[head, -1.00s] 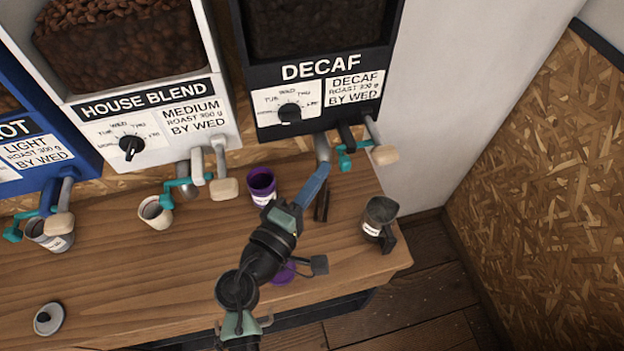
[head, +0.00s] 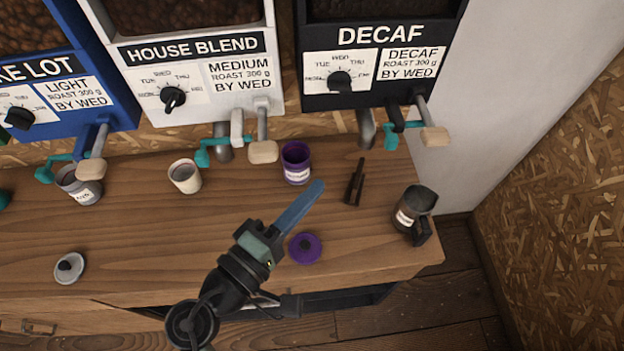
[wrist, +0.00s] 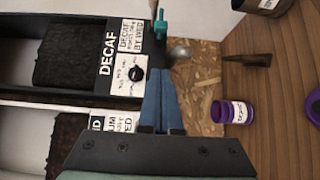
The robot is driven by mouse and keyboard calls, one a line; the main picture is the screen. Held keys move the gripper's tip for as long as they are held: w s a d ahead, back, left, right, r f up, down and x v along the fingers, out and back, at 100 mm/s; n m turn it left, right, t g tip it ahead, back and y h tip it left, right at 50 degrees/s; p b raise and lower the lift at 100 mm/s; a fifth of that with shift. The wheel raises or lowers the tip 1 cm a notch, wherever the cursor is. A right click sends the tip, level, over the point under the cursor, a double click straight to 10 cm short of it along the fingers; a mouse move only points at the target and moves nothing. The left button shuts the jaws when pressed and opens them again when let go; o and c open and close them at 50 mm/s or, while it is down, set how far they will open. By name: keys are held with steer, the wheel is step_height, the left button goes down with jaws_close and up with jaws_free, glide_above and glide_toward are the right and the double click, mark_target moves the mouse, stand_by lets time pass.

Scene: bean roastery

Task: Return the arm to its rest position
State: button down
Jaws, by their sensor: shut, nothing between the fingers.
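My gripper (head: 302,204) is above the wooden counter (head: 130,242), its blue fingers together with nothing between them. In the head view it points up and to the right, between the open purple canister (head: 296,163) and the purple lid (head: 305,247). The wrist view also shows the closed fingers (wrist: 163,100), with the decaf dispenser (wrist: 112,60) ahead and the purple canister (wrist: 233,112) on the right. My gripper appears apart from these things.
A dark jug (head: 415,208) stands near the counter's right end, beside a dark tong-like tool (head: 355,182). A cream cup (head: 185,176) and a grey cup (head: 79,185) stand left. A pale lid (head: 69,267) lies at front left. Dispenser spouts overhang the back.

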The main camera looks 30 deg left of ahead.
steer(key=shift+s+a, duration=0.1)
steer(key=w+d+r+m+t, duration=0.1)
steer(key=w+d+r+m, duration=0.25)
steer(key=r, duration=0.55)
steer(key=w+d+r+m+t, duration=0.15)
steer(key=w+r+m, duration=0.25)
steer(key=r, duration=0.4)
steer(key=w+d+r+m+t, duration=0.1)
steer(key=w+d+r+m, duration=0.25)
steer(key=r, duration=0.55)
steer(key=s+d+r+m+t+y, duration=0.1)
steer(key=s+r+t, duration=0.1)
steer(key=r, duration=0.5)
steer(key=s+d+r+m+t+y, duration=0.1)
steer(key=s+r, duration=0.3)
steer(key=r, duration=0.4)
steer(key=s+d+r+m+t+y, duration=0.1)
steer(key=s+d+r+m+t, duration=0.1)
steer(key=r, duration=0.5)
steer(key=shift+s+d+r+m+t, duration=0.2)
steer(key=shift+s+d+m+t, duration=0.25)
steer(key=shift+d+t, duration=0.15)
